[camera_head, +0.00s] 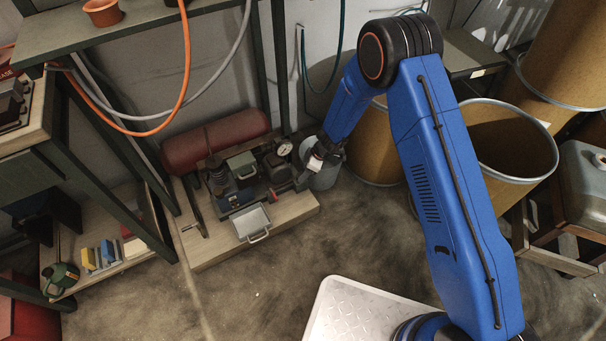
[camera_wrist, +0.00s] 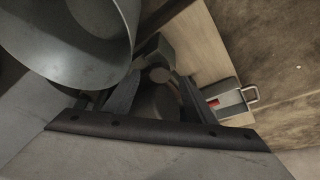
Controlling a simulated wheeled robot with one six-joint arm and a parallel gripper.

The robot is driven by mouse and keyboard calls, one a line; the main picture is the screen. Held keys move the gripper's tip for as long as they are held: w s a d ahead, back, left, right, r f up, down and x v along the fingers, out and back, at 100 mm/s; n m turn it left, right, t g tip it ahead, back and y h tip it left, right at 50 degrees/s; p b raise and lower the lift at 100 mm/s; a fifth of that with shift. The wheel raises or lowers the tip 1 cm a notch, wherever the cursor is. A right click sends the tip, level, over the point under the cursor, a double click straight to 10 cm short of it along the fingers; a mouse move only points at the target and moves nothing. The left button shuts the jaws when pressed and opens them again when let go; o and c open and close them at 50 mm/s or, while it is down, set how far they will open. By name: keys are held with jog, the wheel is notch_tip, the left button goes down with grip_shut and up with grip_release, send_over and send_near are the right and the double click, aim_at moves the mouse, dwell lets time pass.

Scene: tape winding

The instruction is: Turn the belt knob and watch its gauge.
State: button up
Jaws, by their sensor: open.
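A small machine (camera_head: 240,195) stands on a low wooden platform. A round white-faced gauge (camera_head: 284,148) sits at its right, left of my gripper; its needle is too small to read. My gripper (camera_head: 308,176) is at the machine's right end. In the wrist view my gripper (camera_wrist: 160,85) is open, with a dark round knob-like part (camera_wrist: 160,75) between or just beyond its fingers. I cannot tell whether the fingers touch it, or whether it is the belt knob. The gauge face does not show clearly in the wrist view.
A red cylinder (camera_head: 215,143) lies behind. Large drums (camera_head: 505,145) stand at right.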

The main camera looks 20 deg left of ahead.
jog(key=shift+x, duration=1.3)
jog(key=c, duration=1)
jog(key=shift+s+m, duration=0.1)
jog(key=shift+m, duration=0.2)
jog(key=shift+s+m+t, duration=0.1)
jog(key=shift+m+t, duration=0.5)
jog(key=shift+m, duration=0.6)
jog(key=shift+s+m+t, duration=0.1)
jog(key=shift+m+t, duration=0.4)
jog(key=shift+m, duration=0.9)
jog(key=shift+a+m+t+h, duration=0.1)
jog(key=shift+m+t+h, duration=0.25)
jog(key=shift+m, duration=0.55)
